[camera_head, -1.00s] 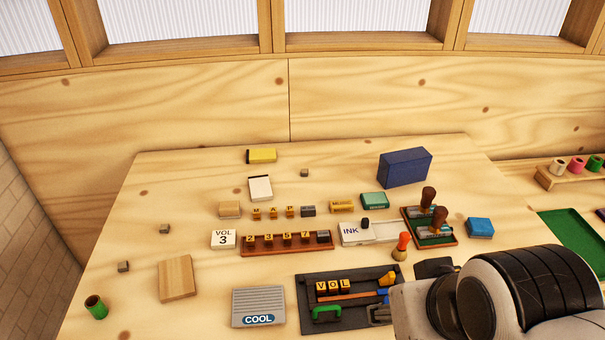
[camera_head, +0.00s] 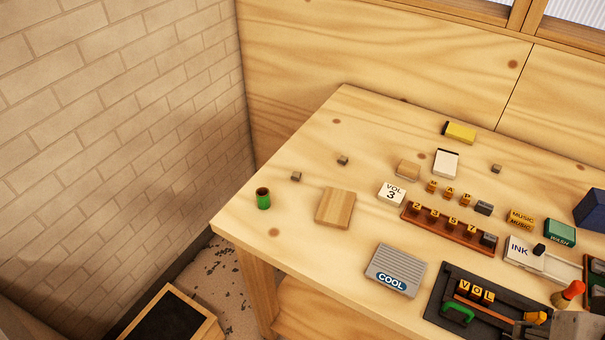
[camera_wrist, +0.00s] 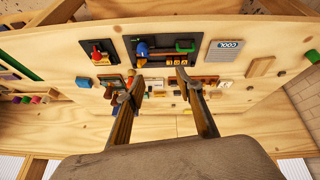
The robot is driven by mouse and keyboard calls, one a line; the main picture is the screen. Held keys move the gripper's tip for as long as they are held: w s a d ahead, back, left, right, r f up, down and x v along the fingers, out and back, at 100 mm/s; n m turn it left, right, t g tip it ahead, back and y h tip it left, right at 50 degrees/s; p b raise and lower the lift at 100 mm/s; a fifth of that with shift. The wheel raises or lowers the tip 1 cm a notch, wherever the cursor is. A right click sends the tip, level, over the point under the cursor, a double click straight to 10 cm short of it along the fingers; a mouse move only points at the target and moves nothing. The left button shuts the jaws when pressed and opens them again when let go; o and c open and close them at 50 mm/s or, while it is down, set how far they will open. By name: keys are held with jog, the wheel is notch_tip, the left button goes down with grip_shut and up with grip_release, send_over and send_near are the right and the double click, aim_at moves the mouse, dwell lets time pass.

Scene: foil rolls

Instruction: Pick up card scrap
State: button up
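No piece is plainly marked as card scrap, and I cannot tell which thing it is. In the head view, small grey-brown pieces lie on the table: one (camera_head: 296,176) near the green roll, one (camera_head: 343,160) a little behind it, and one (camera_head: 496,168) farther right near the white box. A flat tan block (camera_head: 335,207) lies in front of the first two. My gripper (camera_wrist: 160,77) shows in the wrist view with its two fingers wide apart and nothing held between them. It is above the table, apart from the objects.
A green roll (camera_head: 263,199) stands near the table's left edge. The grey COOL plate (camera_head: 395,270), a dark tray (camera_head: 480,305) with VOL letters, and a number rack (camera_head: 447,231) crowd the middle and right. The table's left part is mostly clear. A brick wall (camera_head: 120,120) stands left.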

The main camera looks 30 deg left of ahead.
jog(key=w+a+n+t+h, duration=0.1)
jog(key=w+a+n, duration=0.65)
jog(key=w, duration=0.25)
jog(key=w+a+n, duration=0.7)
jog(key=w+n, duration=0.2)
jog(key=n+t+y, duration=0.2)
jog(key=n+y, duration=0.1)
jog(key=n, duration=1.8)
send_near(296, 176)
jog(key=shift+w+d+f+m, duration=0.1)
jog(key=shift+w+d+m, duration=0.1)
jog(key=shift+w+m, duration=0.1)
jog(key=shift+x, duration=1.3)
jog(key=shift+a, duration=0.1)
